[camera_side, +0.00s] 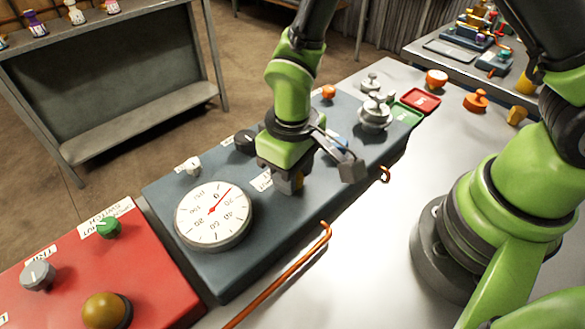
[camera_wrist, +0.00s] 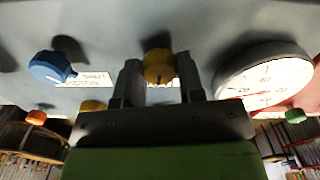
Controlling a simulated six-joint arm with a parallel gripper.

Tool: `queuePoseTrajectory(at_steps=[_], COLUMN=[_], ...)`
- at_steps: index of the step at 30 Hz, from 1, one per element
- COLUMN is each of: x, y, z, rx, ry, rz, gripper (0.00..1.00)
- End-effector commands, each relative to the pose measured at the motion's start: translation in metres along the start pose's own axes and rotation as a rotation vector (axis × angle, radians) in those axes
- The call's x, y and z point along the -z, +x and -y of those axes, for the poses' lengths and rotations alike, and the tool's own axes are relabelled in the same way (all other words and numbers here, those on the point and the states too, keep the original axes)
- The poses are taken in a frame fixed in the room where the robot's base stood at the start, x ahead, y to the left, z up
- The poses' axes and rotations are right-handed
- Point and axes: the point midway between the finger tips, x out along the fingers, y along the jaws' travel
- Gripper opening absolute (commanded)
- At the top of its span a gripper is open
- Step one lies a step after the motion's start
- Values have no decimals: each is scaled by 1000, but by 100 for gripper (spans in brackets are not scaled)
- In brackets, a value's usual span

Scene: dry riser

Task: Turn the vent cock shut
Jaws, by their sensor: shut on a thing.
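My gripper (camera_side: 288,182) is down at the blue-grey panel (camera_side: 270,240), just beyond the dial gauge. In the wrist view its two fingers (camera_wrist: 159,80) stand on either side of a yellow knob (camera_wrist: 158,66) and are shut on it. A dark pointer mark shows on the knob. A white label behind the knob is mostly hidden. In the side view the gripper hides nearly all of this knob. A blue knob (camera_wrist: 52,68) sits to the left in the wrist view, beside a label reading SHUT. I cannot read which knob is named the vent cock.
The white dial gauge (camera_side: 213,216) stands close to the gripper, its red needle pointing up and right. A red panel (camera_side: 140,270) with several controls adjoins. Silver fittings (camera_side: 374,112) stand at the panel's far end. A bent copper rod (camera_side: 290,272) runs along the front.

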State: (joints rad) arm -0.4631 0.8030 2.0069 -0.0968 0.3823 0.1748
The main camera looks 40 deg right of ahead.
Motion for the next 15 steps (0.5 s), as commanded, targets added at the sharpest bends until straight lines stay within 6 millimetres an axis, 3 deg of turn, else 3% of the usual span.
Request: queuePoseTrajectory(at_steps=[15], x=[-2], y=[0], z=[0], rx=[0], ry=[-486], rz=[5], gripper=[12])
